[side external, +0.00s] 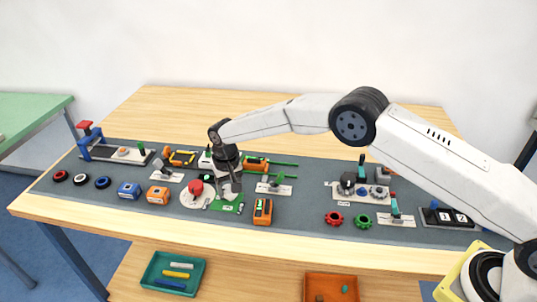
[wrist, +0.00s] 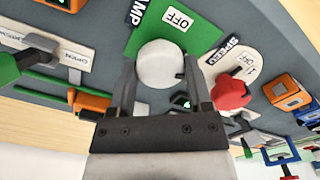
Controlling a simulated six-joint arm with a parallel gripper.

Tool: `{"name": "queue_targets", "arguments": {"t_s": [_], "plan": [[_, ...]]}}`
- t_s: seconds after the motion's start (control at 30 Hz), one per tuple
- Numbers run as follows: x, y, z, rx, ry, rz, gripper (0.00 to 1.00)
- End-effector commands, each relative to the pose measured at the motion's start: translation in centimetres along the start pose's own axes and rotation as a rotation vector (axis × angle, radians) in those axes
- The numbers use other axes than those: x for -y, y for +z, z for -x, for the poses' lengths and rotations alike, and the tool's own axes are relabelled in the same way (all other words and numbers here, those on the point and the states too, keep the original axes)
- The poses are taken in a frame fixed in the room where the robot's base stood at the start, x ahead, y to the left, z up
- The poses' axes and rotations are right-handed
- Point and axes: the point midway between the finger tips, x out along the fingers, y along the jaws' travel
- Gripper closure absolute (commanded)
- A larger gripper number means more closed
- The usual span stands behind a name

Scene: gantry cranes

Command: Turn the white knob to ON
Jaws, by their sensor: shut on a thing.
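The white knob (wrist: 160,64) is round and sits on a green plate (wrist: 205,36) marked LAMP, with an OFF label (wrist: 178,18) beside it. My gripper (wrist: 159,70) is shut on the white knob, with one finger on each side of it. A small dark mark shows at the knob's right edge in the wrist view. A dark label with green (wrist: 181,100) shows between the fingers, but I cannot read it. In the side view my gripper (side external: 231,186) points down over the green plate (side external: 229,207) and mostly hides the knob.
A red knob (wrist: 230,93) on a pale plate marked SPEED stands close to my right finger in the wrist view. An orange device (side external: 263,211) stands right of the green plate in the side view. Green bars (side external: 283,164) lie behind. Blue and orange boxes (side external: 158,195) stand to the left.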

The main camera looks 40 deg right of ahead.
Motion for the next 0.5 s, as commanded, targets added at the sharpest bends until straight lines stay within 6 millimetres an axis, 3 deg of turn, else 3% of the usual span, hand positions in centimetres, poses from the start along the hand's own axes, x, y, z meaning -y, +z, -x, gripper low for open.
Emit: {"name": "queue_targets", "arguments": {"t_s": [0.5], "plan": [[0.04, 0.01, -0.01, 0.001, 0.001, -0.349, 0.95]]}}
